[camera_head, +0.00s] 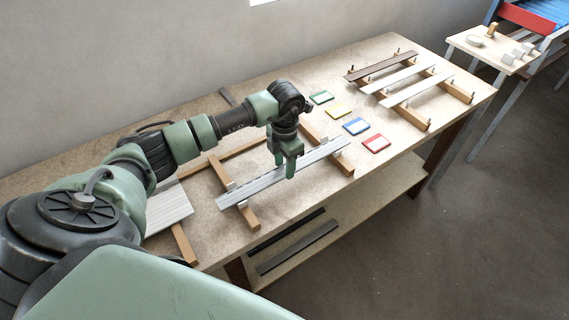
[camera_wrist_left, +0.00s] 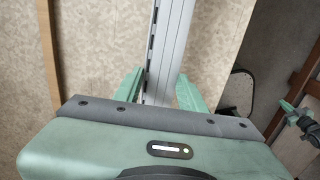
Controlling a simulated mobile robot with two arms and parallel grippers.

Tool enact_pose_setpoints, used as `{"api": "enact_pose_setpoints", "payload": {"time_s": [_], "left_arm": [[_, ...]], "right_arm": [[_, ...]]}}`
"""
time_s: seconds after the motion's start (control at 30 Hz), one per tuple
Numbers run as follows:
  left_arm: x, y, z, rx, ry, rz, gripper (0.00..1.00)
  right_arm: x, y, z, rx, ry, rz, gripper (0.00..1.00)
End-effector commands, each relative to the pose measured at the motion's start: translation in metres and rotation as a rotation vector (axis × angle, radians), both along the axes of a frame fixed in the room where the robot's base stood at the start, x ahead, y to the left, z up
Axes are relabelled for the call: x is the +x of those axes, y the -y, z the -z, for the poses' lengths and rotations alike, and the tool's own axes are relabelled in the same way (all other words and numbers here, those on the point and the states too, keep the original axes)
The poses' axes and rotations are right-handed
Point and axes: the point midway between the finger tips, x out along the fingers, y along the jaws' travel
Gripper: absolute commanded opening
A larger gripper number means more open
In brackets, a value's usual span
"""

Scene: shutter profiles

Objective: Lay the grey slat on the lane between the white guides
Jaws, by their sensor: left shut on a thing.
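The grey slat (camera_head: 245,190) runs slantwise over two wooden crossbars (camera_head: 249,217) on the bench. My left gripper (camera_head: 286,168) points down and is shut on the slat near its middle. In the left wrist view the slat (camera_wrist_left: 167,50) passes between the green fingers (camera_wrist_left: 160,90). Small white guides (camera_head: 231,185) show beside the slat at the left crossbar. Whether the slat rests on the bars or hangs just above them I cannot tell. The lane under it is mostly hidden.
Green, yellow, blue (camera_head: 356,126) and red (camera_head: 376,143) cards lie right of the slat. Further right, a rack (camera_head: 430,124) with pegs bears one dark and two white slats. A pale panel (camera_head: 168,208) lies at left, partly behind my arm. Dark strips (camera_head: 297,247) lie on the lower shelf.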

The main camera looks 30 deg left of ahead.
Motion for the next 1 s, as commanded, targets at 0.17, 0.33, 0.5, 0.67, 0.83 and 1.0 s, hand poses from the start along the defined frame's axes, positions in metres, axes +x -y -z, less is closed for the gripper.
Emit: {"api": "enact_pose_setpoints", "payload": {"time_s": [0.17, 0.33, 0.5, 0.67, 0.83, 1.0], "left_arm": [[0.000, 0.000, 0.000, 0.000, 0.001, 0.000, 0.62], [0.000, 0.000, 0.000, 0.000, 0.001, -0.001, 0.62], [0.000, 0.000, -0.008, -0.001, 0.001, -0.001, 0.62], [0.002, -0.001, -0.028, 0.000, 0.008, 0.000, 0.62], [0.002, 0.000, -0.066, 0.001, 0.008, 0.000, 0.62], [0.001, 0.001, -0.100, 0.000, 0.005, 0.000, 0.62]], "right_arm": [[0.000, 0.000, 0.000, 0.000, 0.001, 0.000, 0.00], [0.001, 0.000, 0.000, 0.000, 0.001, 0.000, 0.00], [0.001, 0.000, -0.007, 0.000, 0.001, 0.000, 0.00], [0.001, 0.000, 0.006, 0.000, 0.002, 0.000, 0.00], [0.001, 0.000, 0.021, 0.000, 0.002, -0.001, 0.00], [0.001, 0.000, 0.031, 0.000, 0.002, -0.001, 0.00]]}}
